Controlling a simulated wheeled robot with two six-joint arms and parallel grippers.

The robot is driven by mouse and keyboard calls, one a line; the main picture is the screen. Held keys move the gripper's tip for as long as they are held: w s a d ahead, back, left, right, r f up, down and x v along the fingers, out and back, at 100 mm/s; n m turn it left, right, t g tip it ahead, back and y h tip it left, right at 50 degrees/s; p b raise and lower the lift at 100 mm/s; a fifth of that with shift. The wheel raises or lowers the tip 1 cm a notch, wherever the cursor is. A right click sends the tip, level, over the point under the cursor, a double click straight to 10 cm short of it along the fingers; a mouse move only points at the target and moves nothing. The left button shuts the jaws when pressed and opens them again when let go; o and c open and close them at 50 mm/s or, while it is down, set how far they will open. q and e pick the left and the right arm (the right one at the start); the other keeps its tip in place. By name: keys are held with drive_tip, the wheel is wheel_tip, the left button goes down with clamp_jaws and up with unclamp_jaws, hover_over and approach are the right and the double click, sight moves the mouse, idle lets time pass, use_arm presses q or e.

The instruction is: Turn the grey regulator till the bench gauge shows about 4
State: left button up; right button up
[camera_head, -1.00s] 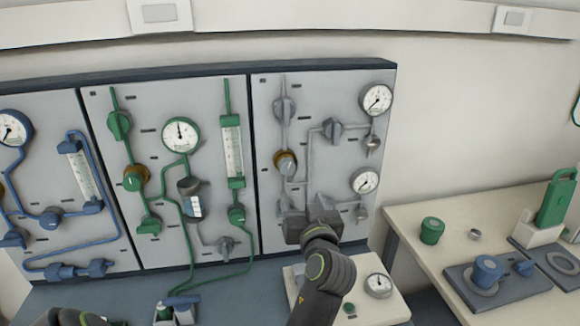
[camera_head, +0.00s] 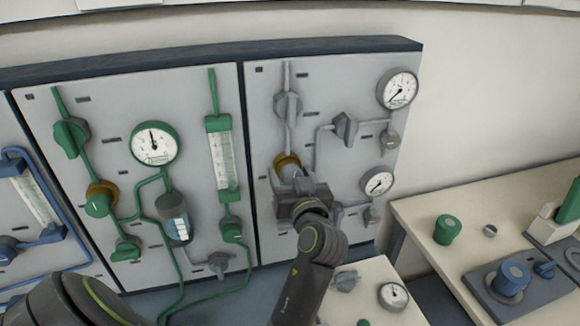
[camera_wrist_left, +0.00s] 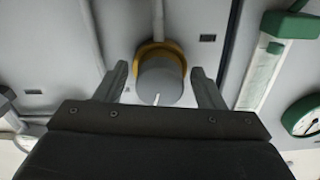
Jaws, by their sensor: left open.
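The grey regulator (camera_head: 286,172) is a grey knob with a brass collar on the right-hand panel, partly hidden behind my left gripper (camera_head: 296,182). In the left wrist view the regulator (camera_wrist_left: 160,82) sits between the two open fingers of my left gripper (camera_wrist_left: 162,82), with a gap visible on each side. Its white mark points down in that view. The bench gauge (camera_head: 393,296) is a round white dial on the pale unit at the lower right of the panel; its needle is too small to read surely. My right gripper is not in view.
Grey valve knobs (camera_head: 345,128) and two gauges, an upper one (camera_head: 398,89) and a lower one (camera_head: 379,182), are right of the regulator. A green-piped panel (camera_head: 185,110) adjoins it on the left. A bench (camera_head: 420,215) with a green knob (camera_head: 447,229) stands at right.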

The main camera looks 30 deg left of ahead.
use_arm(q)
drive_tip(key=shift+s+d+r, duration=0.2)
drive_tip(key=shift+d, duration=0.1)
drive_tip(key=shift+c, duration=1.2)
drive_tip(key=c, duration=0.7)
drive_tip(key=shift+r+m+p, duration=0.1)
drive_tip(key=shift+m+p, duration=0.35)
drive_tip(key=shift+m, duration=0.55)
drive_tip(key=shift+c, duration=0.2)
drive_tip(key=shift+m+p, duration=0.3)
drive_tip(key=shift+m, duration=0.7)
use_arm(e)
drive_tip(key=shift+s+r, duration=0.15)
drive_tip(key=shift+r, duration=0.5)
use_arm(q)
drive_tip(key=o, duration=1)
drive_tip(key=shift+w+a, duration=0.1)
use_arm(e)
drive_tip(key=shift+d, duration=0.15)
use_arm(q)
drive_tip(key=shift+f, duration=0.2)
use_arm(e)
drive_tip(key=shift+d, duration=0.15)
